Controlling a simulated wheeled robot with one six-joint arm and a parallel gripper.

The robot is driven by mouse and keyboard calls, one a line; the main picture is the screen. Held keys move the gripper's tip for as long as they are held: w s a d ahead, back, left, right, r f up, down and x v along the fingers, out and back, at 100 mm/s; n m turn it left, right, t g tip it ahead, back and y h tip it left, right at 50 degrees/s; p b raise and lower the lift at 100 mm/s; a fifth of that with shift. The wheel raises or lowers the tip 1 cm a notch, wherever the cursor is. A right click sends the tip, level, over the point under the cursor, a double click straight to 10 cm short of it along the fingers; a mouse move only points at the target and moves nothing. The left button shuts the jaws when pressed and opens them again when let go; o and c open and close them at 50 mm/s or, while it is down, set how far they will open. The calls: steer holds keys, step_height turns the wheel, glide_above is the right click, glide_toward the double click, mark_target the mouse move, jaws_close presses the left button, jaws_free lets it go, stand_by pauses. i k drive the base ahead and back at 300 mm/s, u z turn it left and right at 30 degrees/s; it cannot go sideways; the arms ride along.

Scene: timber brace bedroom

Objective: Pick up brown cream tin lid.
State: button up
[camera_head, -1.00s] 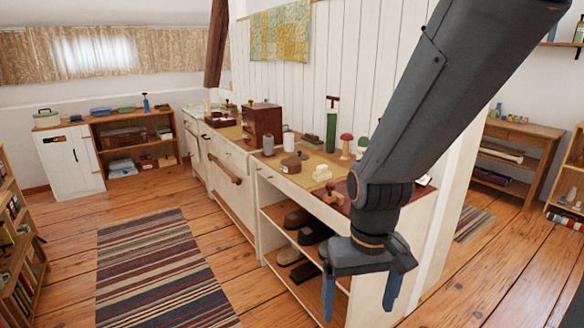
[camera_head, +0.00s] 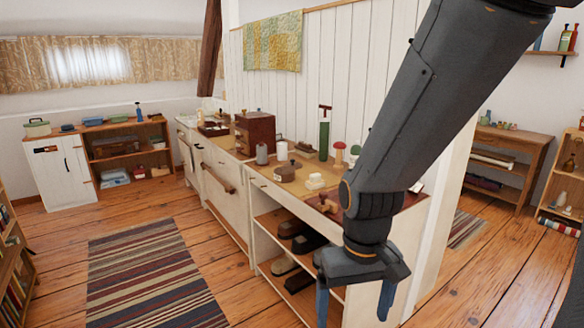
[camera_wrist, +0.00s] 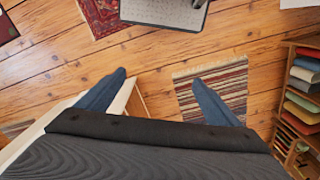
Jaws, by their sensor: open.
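I cannot clearly make out a brown cream tin lid; small brown and cream things stand on the long white workbench (camera_head: 240,208), too small to tell apart. One is a brown rounded thing (camera_head: 285,172) near the bench's middle, with a cream object (camera_head: 315,182) to its right. My gripper (camera_head: 354,302) hangs open and empty in front of the bench's near end, fingers pointing down. In the wrist view my gripper (camera_wrist: 155,95) has its blue fingers wide apart over the floor. My arm hides part of the bench top.
A striped rug (camera_head: 150,272) lies on open plank floor left of the bench. Shoes (camera_head: 300,238) sit on the bench's lower shelves. A wooden chest (camera_head: 255,132) and a green bottle-like thing (camera_head: 324,138) stand on top. A low cabinet (camera_head: 65,180) is at the back left.

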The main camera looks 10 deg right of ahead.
mark_target(293, 164)
steer(key=u, duration=0.55)
steer(key=k, duration=0.65)
steer(key=u, duration=0.85)
steer(key=i, duration=3.15)
steer(key=z, duration=0.85)
steer(key=i, duration=1.05)
steer(key=z, duration=1.85)
steer(key=i, duration=1.25)
steer(key=z, duration=0.35)
